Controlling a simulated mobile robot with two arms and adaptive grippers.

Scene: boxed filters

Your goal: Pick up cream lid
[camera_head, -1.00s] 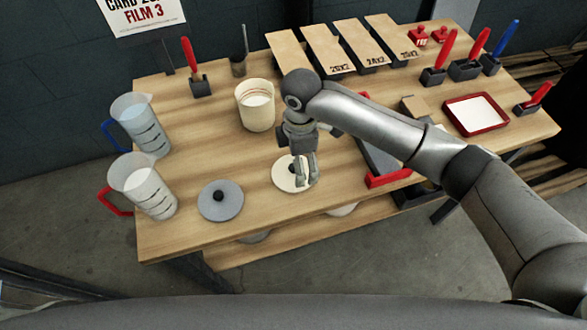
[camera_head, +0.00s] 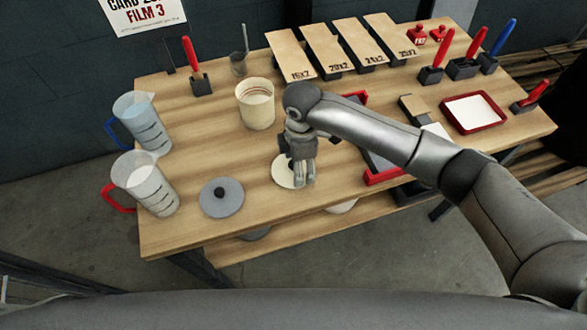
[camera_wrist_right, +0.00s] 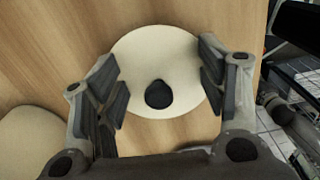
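The cream lid (camera_head: 281,177), a flat disc, lies on the wooden table, partly covered by my right gripper (camera_head: 303,183) in the head view. In the right wrist view the cream lid (camera_wrist_right: 152,48) shows its black knob (camera_wrist_right: 159,94). My right gripper (camera_wrist_right: 163,83) is open there, its fingers on either side of the knob and apart from it. Whether the fingertips touch the lid's surface cannot be told. My left gripper is not in view.
A grey lid (camera_head: 221,198) lies left of the cream lid. Two clear jugs (camera_head: 143,122) (camera_head: 146,184) stand at the left edge and a cream pot (camera_head: 256,105) behind. A red-rimmed tray (camera_head: 473,128) is at the right. Bare wood lies between the jugs and pot.

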